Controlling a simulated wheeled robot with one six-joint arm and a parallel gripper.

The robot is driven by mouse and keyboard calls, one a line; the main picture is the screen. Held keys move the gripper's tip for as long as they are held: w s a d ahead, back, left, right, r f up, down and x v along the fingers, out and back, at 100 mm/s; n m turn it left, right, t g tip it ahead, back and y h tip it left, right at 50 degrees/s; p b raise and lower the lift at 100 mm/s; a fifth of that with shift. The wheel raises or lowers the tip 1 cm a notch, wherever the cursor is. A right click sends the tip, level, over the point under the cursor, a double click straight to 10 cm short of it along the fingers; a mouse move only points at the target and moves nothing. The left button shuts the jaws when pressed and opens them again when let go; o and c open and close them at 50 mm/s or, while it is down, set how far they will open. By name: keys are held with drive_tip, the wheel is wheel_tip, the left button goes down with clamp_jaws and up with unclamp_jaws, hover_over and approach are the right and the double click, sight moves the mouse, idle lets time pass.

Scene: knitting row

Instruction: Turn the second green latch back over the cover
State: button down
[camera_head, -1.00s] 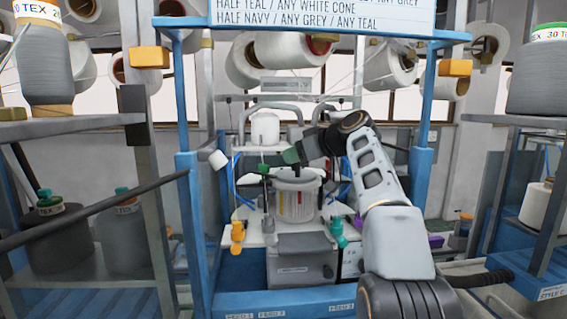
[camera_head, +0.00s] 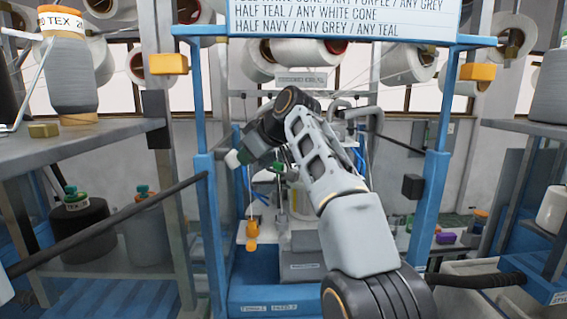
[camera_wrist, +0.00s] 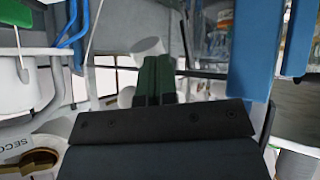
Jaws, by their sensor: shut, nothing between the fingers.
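My gripper (camera_head: 245,155) is at the left of the knitting machine in the head view, its green fingers shut and empty. In the wrist view the closed green fingers (camera_wrist: 154,78) point away from the camera. A small green part (camera_head: 277,168) shows above the machine (camera_head: 303,242), right of my gripper and apart from it. It may be a latch, but it is too small to tell. My arm hides much of the machine, and I cannot make out the cover or tell which latch is the second.
A white cylinder (camera_head: 232,158) is close to my fingertips and also shows beyond them in the wrist view (camera_wrist: 148,47). Blue posts (camera_head: 206,200) stand on both sides. An orange piece (camera_head: 253,229) hangs at the machine's left. Shelves with yarn cones (camera_head: 68,70) flank the frame.

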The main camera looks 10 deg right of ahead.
sight(282, 173)
drive_tip(key=s+d+m+h, duration=0.2)
drive_tip(key=d+m+h, duration=0.3)
drive_tip(key=h, duration=0.4)
drive_tip(key=shift+g, duration=0.3)
drive_tip(key=x, duration=0.3)
drive_tip(key=d+x, duration=0.1)
drive_tip(key=x, duration=0.2)
drive_tip(key=w+r+x, duration=0.1)
drive_tip(key=x, duration=0.3)
drive_tip(key=shift+d, duration=0.35)
drive_tip(key=shift+w+d+p, duration=0.35)
drive_tip(key=shift+w+d, duration=0.1)
drive_tip(key=shift+d, duration=0.15)
